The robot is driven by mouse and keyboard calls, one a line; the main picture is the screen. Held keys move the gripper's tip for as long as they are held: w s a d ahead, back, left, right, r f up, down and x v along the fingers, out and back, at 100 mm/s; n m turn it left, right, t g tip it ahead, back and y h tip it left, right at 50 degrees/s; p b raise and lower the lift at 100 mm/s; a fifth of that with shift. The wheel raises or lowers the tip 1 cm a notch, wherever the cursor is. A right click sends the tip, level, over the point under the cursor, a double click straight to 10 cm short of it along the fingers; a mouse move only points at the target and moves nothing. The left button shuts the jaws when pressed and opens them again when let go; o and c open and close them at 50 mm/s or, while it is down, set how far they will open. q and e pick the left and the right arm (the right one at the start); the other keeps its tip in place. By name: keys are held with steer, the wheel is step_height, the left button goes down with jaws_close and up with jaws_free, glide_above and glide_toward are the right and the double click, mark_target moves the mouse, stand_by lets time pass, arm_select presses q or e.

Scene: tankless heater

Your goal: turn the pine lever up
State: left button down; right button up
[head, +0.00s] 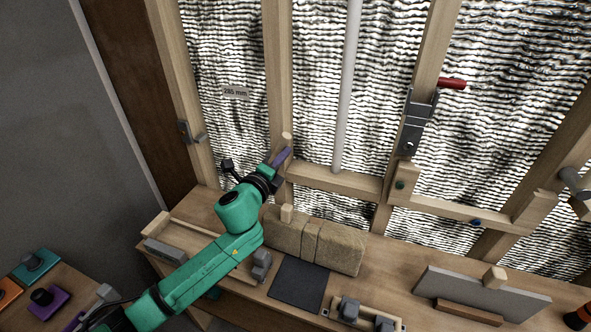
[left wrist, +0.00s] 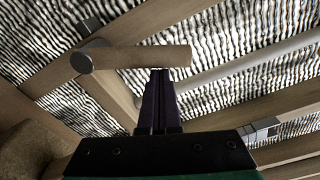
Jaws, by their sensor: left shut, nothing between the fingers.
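The pine lever (head: 287,138) is a short pale wooden bar on the wooden stud behind my left gripper. In the left wrist view the lever (left wrist: 150,57) lies nearly level across the picture, with a round grey pivot (left wrist: 81,62) at its left end. My left gripper (head: 287,152), with purple fingers, is shut and empty beside the lever. In the left wrist view its fingertips (left wrist: 160,71) reach the lower edge of the lever near its free end. I cannot tell whether they touch. My right gripper is not in view.
A red-handled lever (head: 452,84) is on a stud to the right. A pale vertical pipe (head: 348,90) runs between the studs. A tan block (head: 335,248) and a dark mat (head: 298,284) lie on the wooden bench below. A grey latch (head: 184,132) is on the left stud.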

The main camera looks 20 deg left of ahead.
arm_select(q)
steer(key=shift+a+r+n, duration=0.3)
steer(key=shift+a+n, duration=0.15)
steer(key=shift+n, duration=0.15)
steer(key=shift+a+r+n, duration=0.25)
steer(key=shift+a+n, duration=0.2)
steer(key=shift+n, duration=0.15)
steer(key=shift+w+a+r+n+p, duration=0.1)
steer(key=shift+a+n+p, duration=0.1)
steer(key=shift+a+n, duration=0.25)
steer(key=shift+a+r+n+p, duration=0.15)
steer(key=shift+a+n, duration=0.15)
steer(key=shift+n, duration=0.25)
steer(key=shift+f, duration=0.15)
